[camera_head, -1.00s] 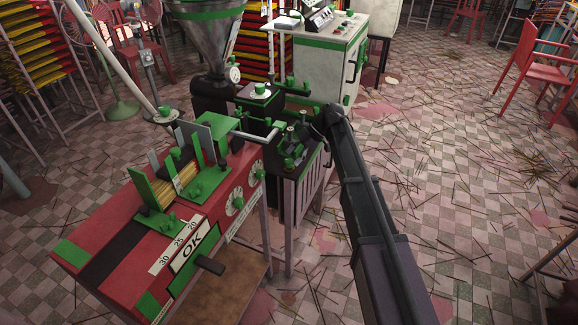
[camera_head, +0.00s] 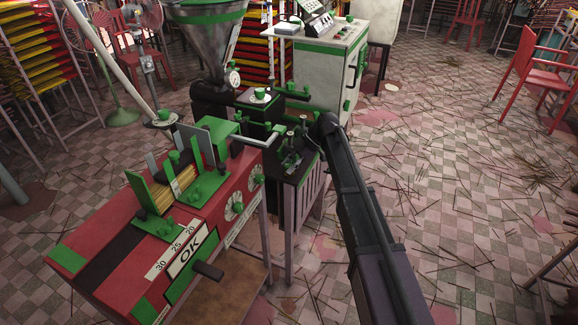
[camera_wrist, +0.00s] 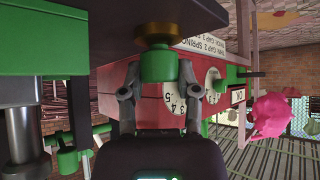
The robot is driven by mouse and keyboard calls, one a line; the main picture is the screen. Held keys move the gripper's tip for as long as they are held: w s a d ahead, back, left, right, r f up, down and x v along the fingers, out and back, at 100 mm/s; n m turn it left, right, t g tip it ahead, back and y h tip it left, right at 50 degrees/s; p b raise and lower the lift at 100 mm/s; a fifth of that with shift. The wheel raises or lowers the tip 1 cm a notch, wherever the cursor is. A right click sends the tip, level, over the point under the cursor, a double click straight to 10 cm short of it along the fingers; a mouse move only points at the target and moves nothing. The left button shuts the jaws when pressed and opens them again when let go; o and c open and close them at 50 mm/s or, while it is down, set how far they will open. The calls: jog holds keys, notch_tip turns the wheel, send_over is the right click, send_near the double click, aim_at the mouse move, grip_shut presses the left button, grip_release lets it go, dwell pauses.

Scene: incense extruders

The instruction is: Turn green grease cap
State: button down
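A green grease cap (camera_wrist: 157,68) with a brass collar (camera_wrist: 157,36) at its base shows in the wrist view, which is upside down. My gripper (camera_wrist: 158,84) is open, with one grey finger to each side of the cap. The right finger seems to stand a little apart from the cap; I cannot tell whether the left one touches. In the head view my gripper (camera_head: 293,146) is small and dark beside the extruder block, and the cap between its fingers cannot be made out. Another green cap (camera_head: 260,93) stands on a pale ring on top of the block.
The red machine (camera_head: 115,265) with dials and an OK plate stands close to the left. A metal hopper (camera_head: 207,45) rises behind, and a white cabinet (camera_head: 330,65) stands beyond. Green fittings surround the block. The floor (camera_head: 450,190) at right is open, strewn with sticks.

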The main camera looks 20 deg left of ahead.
jog(key=shift+s, duration=0.1)
dwell(0.3)
jog(key=shift+s+m+t+y, duration=0.1)
jog(key=shift+m+t+y, duration=0.5)
jog(key=shift+m+t, duration=0.5)
jog(key=m+t, duration=0.2)
jog(key=m, duration=0.1)
jog(key=shift+m+y, duration=0.4)
jog(key=m+t, duration=0.5)
jog(key=m, duration=0.2)
jog(key=shift+h, duration=0.3)
jog(key=m+t+h, duration=0.1)
jog(key=m+t, duration=0.1)
jog(key=m, duration=0.1)
jog(key=m+t+h, duration=0.2)
jog(key=m, duration=0.1)
jog(key=shift+m+t+h, duration=0.8)
jog(key=shift+m+h, duration=1.4)
jog(key=shift+m, duration=0.8)
